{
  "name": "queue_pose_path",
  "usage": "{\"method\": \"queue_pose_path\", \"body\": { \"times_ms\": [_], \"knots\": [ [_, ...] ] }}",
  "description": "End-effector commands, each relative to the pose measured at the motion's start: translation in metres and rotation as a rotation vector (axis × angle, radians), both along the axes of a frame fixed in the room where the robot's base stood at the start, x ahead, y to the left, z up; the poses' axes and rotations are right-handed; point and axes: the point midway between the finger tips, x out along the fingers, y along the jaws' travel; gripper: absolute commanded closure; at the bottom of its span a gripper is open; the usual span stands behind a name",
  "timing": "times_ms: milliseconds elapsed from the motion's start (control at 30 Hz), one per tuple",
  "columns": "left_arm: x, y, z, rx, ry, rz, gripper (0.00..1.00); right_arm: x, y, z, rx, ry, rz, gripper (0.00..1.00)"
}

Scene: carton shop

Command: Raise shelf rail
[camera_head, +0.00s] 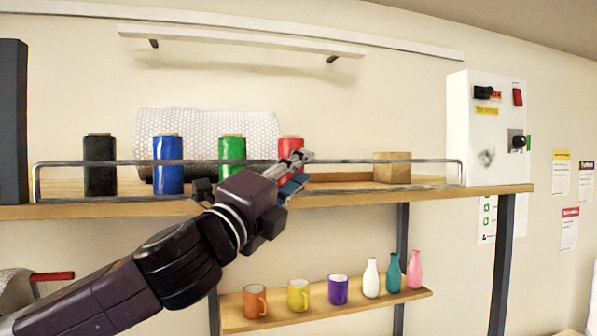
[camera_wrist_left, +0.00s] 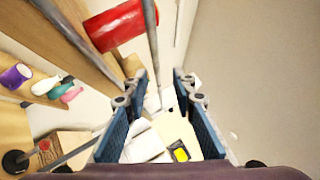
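The shelf rail (camera_head: 350,161) is a thin grey metal bar running along the front of the upper shelf (camera_head: 470,190), standing above its edge with bent-down ends. My left gripper (camera_head: 300,160) is at the rail, in front of the red spool (camera_head: 290,144). In the left wrist view the gripper (camera_wrist_left: 162,82) has its blue-padded fingers apart. A grey bar (camera_wrist_left: 151,40) comes down from the top of that view to the gap between the fingertips, close to the left fingertip. I cannot tell whether the fingers touch it. My right gripper is not in view.
Black (camera_head: 100,165), blue (camera_head: 168,165) and green (camera_head: 232,155) spools stand behind the rail, with a bubble-wrap roll (camera_head: 205,122) behind them. A wooden block (camera_head: 391,167) and a white control box (camera_head: 485,125) are at right. A lower shelf (camera_head: 410,298) holds mugs and bottles.

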Motion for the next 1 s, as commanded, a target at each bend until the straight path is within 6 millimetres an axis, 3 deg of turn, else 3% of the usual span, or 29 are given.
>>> {"method": "queue_pose_path", "body": {
  "times_ms": [267, 700, 1000],
  "knots": [
    [-0.013, 0.008, -0.006, -0.001, 0.000, -0.002, 0.76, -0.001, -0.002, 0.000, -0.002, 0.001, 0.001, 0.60],
    [-0.076, 0.047, -0.033, 0.001, 0.002, 0.001, 0.76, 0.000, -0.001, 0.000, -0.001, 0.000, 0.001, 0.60],
    [-0.096, 0.058, -0.041, 0.000, 0.001, 0.000, 0.76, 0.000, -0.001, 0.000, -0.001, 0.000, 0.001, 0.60]
  ]
}}
